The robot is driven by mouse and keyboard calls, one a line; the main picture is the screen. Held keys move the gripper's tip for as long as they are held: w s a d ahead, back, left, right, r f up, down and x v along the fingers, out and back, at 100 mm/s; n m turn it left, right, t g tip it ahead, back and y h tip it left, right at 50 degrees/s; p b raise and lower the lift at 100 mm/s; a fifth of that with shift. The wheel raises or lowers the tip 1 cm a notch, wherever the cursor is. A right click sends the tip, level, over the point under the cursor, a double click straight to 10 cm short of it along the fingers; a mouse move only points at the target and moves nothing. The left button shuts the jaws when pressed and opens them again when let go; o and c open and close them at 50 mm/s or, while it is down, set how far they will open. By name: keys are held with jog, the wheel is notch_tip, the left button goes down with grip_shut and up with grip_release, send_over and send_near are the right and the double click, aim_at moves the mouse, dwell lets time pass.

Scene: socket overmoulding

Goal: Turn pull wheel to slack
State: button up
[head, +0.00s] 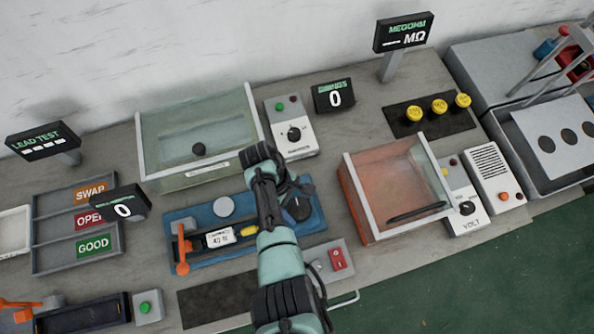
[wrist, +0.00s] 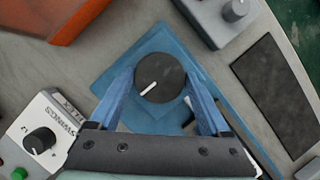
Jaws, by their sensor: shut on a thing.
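The pull wheel is a round black knob with a white pointer line, and in the wrist view the wheel (wrist: 160,78) sits between my blue fingers. My gripper (wrist: 161,84) is shut on it, one finger on each side. The white line points to the lower left there. In the head view the wheel (head: 299,209) is on the right part of the blue fixture (head: 315,222), partly covered by my arm. The fixture also carries a grey disc (head: 224,206), an orange lever (head: 182,255) and a small display (head: 218,239).
A clear-lidded bin (head: 190,180) stands behind the fixture and an orange bin (head: 372,210) to its right. A swings dial box (head: 293,130) is behind. A red switch box (head: 337,259) and a dark mat (head: 215,300) lie in front.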

dwell(0.6)
jog(key=o, duration=1.2)
jog(key=v, duration=1.3)
jog(key=shift+s, duration=0.15)
jog(key=shift+f, duration=0.1)
